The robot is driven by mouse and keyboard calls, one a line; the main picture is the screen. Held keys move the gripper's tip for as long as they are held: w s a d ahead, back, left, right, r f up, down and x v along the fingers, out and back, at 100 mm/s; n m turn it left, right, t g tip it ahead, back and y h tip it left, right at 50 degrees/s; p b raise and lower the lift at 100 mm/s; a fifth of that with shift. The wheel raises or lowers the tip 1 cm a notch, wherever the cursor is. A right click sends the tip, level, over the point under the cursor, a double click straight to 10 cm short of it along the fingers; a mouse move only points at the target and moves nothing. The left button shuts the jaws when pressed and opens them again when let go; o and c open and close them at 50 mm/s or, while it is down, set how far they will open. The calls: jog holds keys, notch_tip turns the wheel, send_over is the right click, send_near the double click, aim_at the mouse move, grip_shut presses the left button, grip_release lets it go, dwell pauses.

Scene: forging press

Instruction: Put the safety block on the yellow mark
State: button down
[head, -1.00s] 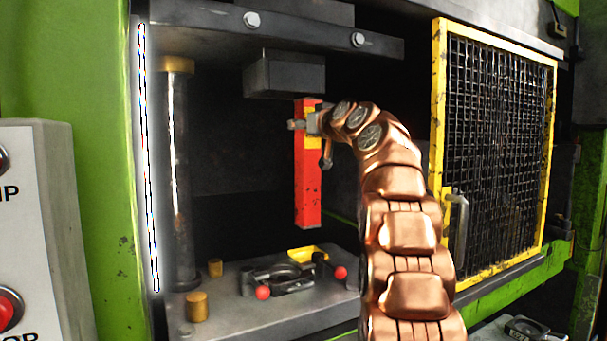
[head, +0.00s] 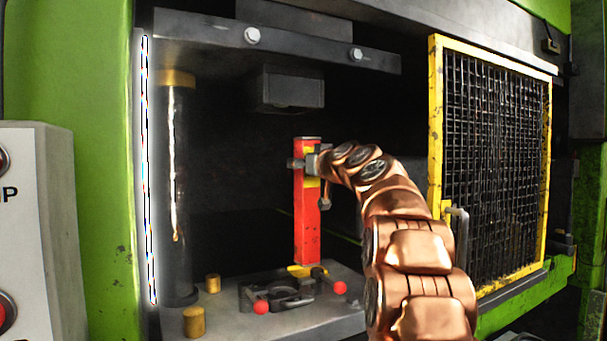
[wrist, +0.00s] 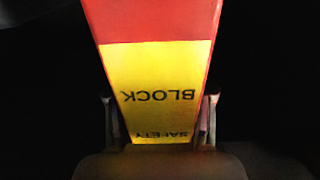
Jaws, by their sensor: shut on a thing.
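The safety block (head: 307,225) is a tall red bar with a yellow label near its top. It stands upright inside the press in the head view. My gripper (head: 309,163) is shut on its upper part, around the yellow label. In the wrist view the block (wrist: 150,25) fills the middle, with the label reading "SAFETY BLOCK" upside down and a finger at each side. The yellow mark (head: 294,270) shows on the press bed at the block's lower end, partly hidden by the block. I cannot tell whether the block touches it.
A dark die (head: 278,297) with red-knobbed handles sits in front of the block on the press bed (head: 240,325). The upper ram block (head: 290,90) hangs above, left of the bar's top. A yellow-framed mesh guard (head: 436,130) stands at the right.

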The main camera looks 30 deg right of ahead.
jog(key=shift+f, duration=1)
jog(key=shift+f+b, duration=0.1)
jog(key=shift+b, duration=0.25)
jog(key=shift+c, duration=1.7)
grip_release()
jog(key=s+a+b, duration=0.1)
jog(key=s+b, duration=0.2)
jog(key=s, duration=0.9)
